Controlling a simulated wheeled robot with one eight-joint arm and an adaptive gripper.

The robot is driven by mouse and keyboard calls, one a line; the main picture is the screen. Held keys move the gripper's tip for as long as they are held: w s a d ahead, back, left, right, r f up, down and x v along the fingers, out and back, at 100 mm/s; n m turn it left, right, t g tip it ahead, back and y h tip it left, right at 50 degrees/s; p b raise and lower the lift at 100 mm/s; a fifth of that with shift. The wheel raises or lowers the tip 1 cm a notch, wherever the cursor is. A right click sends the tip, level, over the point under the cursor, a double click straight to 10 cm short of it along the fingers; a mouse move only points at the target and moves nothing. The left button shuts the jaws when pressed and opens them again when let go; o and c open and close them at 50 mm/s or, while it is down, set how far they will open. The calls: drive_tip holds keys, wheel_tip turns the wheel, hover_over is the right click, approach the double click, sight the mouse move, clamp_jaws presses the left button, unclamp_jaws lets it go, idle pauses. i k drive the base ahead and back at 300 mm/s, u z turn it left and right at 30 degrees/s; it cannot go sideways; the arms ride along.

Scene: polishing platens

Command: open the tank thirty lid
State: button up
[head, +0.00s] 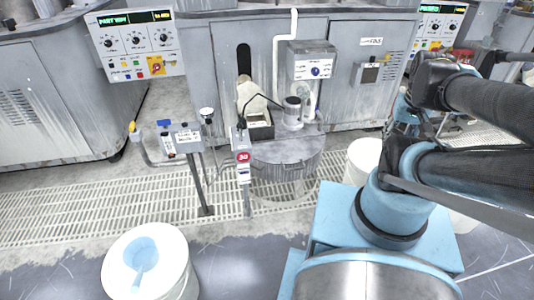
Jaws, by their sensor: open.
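A round grey tank (288,174) stands in the middle, against the front of the grey machine. A red round sign (243,157), which seems to read 30, is on a post at its front left. The tank's flat grey top (285,146) appears to be its lid and looks shut. A handle on it cannot be made out. A grey cylindrical fitting with a dark cap (292,111) stands at the back of the tank top. My arm is folded at the right, apart from the tank. My gripper cannot be made out in this view.
A dark open box (259,126) sits beside the tank's back left. A post with small valves (188,139) stands left of the tank. A white bucket (172,262) with a blue scoop is at front left. Another white bucket (362,158) is right of the tank.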

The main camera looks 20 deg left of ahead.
sight(295, 150)
drive_tip(key=u, duration=0.9)
